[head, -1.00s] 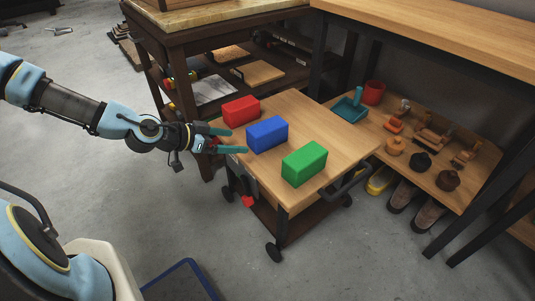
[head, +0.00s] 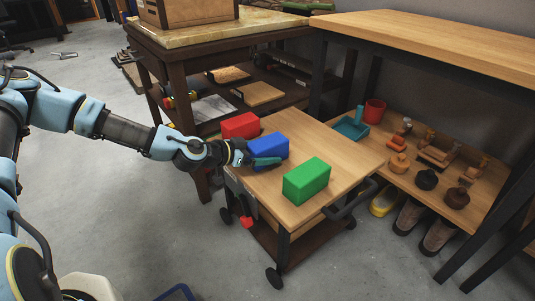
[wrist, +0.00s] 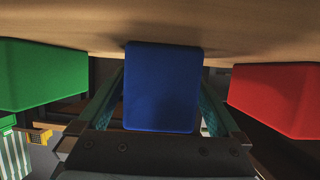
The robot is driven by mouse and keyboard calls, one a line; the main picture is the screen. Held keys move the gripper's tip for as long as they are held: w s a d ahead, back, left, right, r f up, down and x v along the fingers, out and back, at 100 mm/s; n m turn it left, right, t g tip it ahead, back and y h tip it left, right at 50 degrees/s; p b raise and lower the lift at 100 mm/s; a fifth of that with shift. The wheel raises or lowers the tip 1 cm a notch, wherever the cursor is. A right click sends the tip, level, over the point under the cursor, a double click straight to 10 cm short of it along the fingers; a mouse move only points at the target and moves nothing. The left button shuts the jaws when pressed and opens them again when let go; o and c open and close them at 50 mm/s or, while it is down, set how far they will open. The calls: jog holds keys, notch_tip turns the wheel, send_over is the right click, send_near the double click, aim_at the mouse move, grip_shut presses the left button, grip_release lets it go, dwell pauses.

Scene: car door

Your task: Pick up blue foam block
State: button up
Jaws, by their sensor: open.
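The blue foam block (head: 270,146) stands on the small wooden cart between a red block (head: 240,125) and a green block (head: 306,181). My gripper (head: 266,161) is low over the cart top at the blue block, hiding its lower near part. In the wrist view the blue block (wrist: 162,86) fills the middle, between my two open fingers, with one finger on each side. A narrow gap shows beside the block at the fingers. The green block (wrist: 40,75) is at left and the red block (wrist: 278,98) at right, both outside the fingers.
The cart top (head: 345,150) is bare to the right of the blocks. A teal dustpan (head: 352,125) and a red cup (head: 375,110) stand on the low shelf behind. The workbench (head: 450,45) overhangs at right.

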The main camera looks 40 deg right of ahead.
jog(key=shift+s+d+f, duration=0.1)
jog(key=shift+d+f, duration=0.15)
jog(key=shift+d, duration=0.4)
jog(key=shift+c, duration=0.4)
jog(key=c, duration=1.2)
